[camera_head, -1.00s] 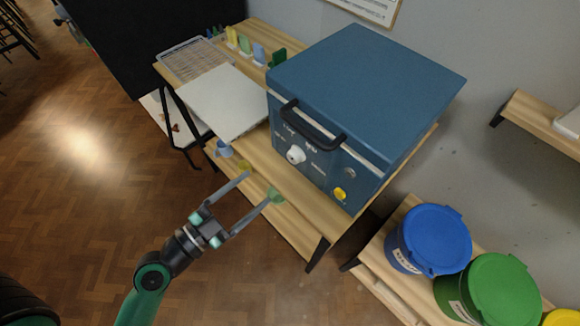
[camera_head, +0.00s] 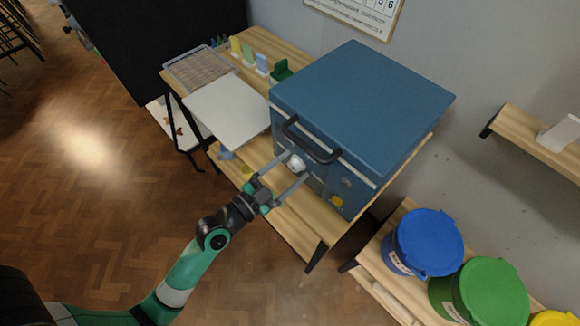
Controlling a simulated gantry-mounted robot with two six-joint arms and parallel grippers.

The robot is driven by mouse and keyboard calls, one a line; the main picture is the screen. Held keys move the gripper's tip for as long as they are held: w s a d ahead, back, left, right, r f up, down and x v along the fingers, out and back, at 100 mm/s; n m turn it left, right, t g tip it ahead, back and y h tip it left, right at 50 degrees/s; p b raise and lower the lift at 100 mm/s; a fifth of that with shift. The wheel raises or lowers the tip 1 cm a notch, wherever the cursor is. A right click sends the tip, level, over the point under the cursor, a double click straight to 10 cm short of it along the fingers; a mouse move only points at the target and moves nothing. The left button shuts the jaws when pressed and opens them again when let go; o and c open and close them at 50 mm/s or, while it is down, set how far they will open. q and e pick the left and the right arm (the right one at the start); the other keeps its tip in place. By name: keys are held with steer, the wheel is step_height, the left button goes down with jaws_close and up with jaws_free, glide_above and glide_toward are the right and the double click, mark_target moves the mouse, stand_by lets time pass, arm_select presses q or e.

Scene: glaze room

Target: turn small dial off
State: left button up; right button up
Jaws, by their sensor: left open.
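The blue kiln-like box (camera_head: 365,95) stands on a wooden table, with a black handle (camera_head: 311,141) on its front. A white dial (camera_head: 297,162) sits on the front panel below the handle. A yellow knob (camera_head: 337,201) is at the panel's lower right, and a greyish round part (camera_head: 347,183) is just above it. My left gripper (camera_head: 296,165) is open, its two fingers reaching toward the panel with the white dial between their tips in this view. I cannot tell whether they touch it. The fingers and wrist hide part of the panel. My right gripper is not in view.
Blue (camera_head: 428,240) and green (camera_head: 482,292) lidded buckets stand at the lower right. A wall shelf (camera_head: 530,138) is at the right. Wooden floor lies open at left.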

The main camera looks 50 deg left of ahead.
arm_select(q)
steer(key=c, duration=1.2)
steer(key=shift+n, duration=0.3)
steer(key=n+p, duration=0.1)
steer(key=n, duration=0.4)
steer(key=shift+a, duration=0.1)
steer(key=n+p, duration=0.1)
steer(key=n, duration=0.4)
steer(key=shift+n, duration=0.4)
steer(key=n+p, duration=0.1)
steer(key=n, duration=0.5)
steer(key=shift+a, duration=0.15)
steer(key=n+p, duration=0.1)
steer(key=n, duration=0.5)
steer(key=shift+f, duration=0.1)
steer(key=shift+n, duration=0.4)
